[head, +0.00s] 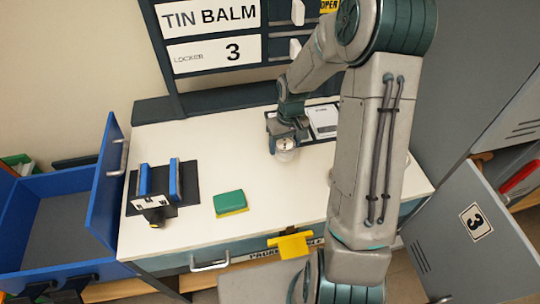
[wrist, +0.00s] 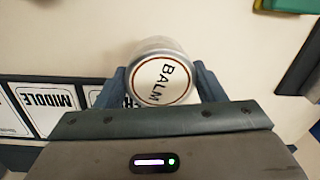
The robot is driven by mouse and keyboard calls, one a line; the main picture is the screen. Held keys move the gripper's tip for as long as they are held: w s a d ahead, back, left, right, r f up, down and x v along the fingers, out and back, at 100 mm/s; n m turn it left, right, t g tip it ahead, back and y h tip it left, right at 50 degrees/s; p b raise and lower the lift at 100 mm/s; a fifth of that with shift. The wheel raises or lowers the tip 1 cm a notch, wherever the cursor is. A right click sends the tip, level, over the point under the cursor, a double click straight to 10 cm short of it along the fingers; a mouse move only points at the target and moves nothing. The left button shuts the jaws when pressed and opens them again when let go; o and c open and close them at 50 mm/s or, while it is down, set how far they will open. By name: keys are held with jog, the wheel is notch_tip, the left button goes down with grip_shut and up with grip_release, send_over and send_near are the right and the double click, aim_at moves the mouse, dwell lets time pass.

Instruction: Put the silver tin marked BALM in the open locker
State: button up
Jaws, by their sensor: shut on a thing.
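The silver tin marked BALM (wrist: 162,82) is between the two fingers of my gripper (wrist: 160,88) in the wrist view, its white lid facing the camera. In the head view the tin (head: 285,156) shows just below my gripper (head: 287,143), over the back middle of the white worktop (head: 190,238). My gripper is shut on it. I cannot tell whether the tin touches the worktop. The open locker is at the right; its grey door (head: 470,230) marked 3 is swung out, and only part of the inside shows, with a red item (head: 520,178).
A sign (head: 212,35) reads TIN BALM, LOCKER 3. A green and yellow sponge (head: 230,202) and a blue-jawed fixture (head: 157,190) stand on the worktop's left. A blue drawer (head: 50,225) is open at far left. A label tray (head: 322,122) lies beside my gripper.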

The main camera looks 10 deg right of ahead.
jog(key=s+d+r+n+b, duration=0.1)
jog(key=d+r+n+b, duration=0.15)
jog(key=d+r, duration=0.2)
jog(key=shift+n, duration=0.35)
jog(key=a+f, duration=0.2)
jog(key=a, duration=0.1)
jog(key=a+f+p, duration=0.1)
jog(key=a+f, duration=0.2)
jog(key=a, duration=0.1)
jog(key=a+f, duration=0.2)
jog(key=a, duration=0.1)
jog(key=shift+s+a+f, duration=0.25)
jog(key=shift+a, duration=0.1)
jog(key=shift+f+p, duration=0.55)
jog(key=shift+f, duration=1.45)
jog(key=shift+f, duration=0.15)
jog(key=o, duration=1.1)
